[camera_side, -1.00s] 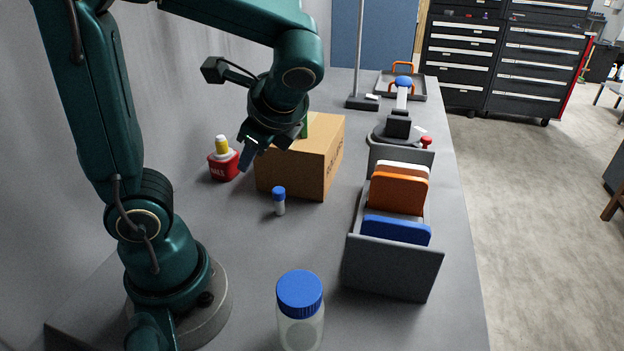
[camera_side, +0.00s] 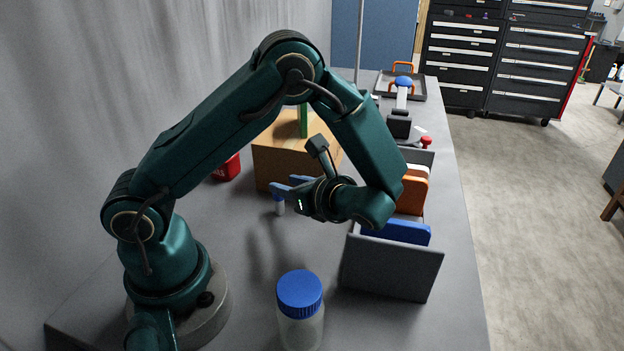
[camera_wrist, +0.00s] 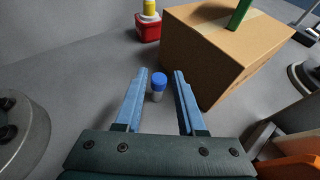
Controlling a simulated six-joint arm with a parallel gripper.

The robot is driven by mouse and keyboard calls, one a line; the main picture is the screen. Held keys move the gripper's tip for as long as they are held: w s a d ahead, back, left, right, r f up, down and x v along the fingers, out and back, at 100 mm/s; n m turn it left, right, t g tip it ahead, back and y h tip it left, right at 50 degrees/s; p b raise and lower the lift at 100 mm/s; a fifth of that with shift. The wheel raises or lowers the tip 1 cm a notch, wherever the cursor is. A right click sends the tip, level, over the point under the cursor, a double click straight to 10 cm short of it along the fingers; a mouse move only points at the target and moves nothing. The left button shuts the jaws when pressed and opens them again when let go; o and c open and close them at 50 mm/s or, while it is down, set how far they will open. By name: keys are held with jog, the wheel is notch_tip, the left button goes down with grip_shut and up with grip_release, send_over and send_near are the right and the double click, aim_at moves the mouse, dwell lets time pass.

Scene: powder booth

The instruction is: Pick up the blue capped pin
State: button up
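The blue capped pin (camera_side: 279,207) stands upright on the grey table in front of the cardboard box. It is a small pale vial with a blue cap, and my gripper partly hides the cap in the side view. In the wrist view the pin (camera_wrist: 158,86) shows between the two blue fingers, near their tips. My gripper (camera_side: 281,188) is level and points left at the pin from its right side. In the wrist view my gripper (camera_wrist: 163,73) is open, with a gap visible on both sides of the pin.
The cardboard box (camera_wrist: 215,52) stands close behind the pin, with a green object (camera_wrist: 240,14) on top. A red container (camera_wrist: 148,27) with a yellow top is beyond. A grey rack (camera_side: 390,268) with coloured plates is to the right. A blue-lidded jar (camera_side: 300,311) stands in front.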

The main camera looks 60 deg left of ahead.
aim_at(279, 202)
jog(key=f, duration=0.1)
jog(key=a+f, duration=0.1)
jog(key=f, duration=0.1)
jog(key=shift+x, duration=3.25)
grip_shut()
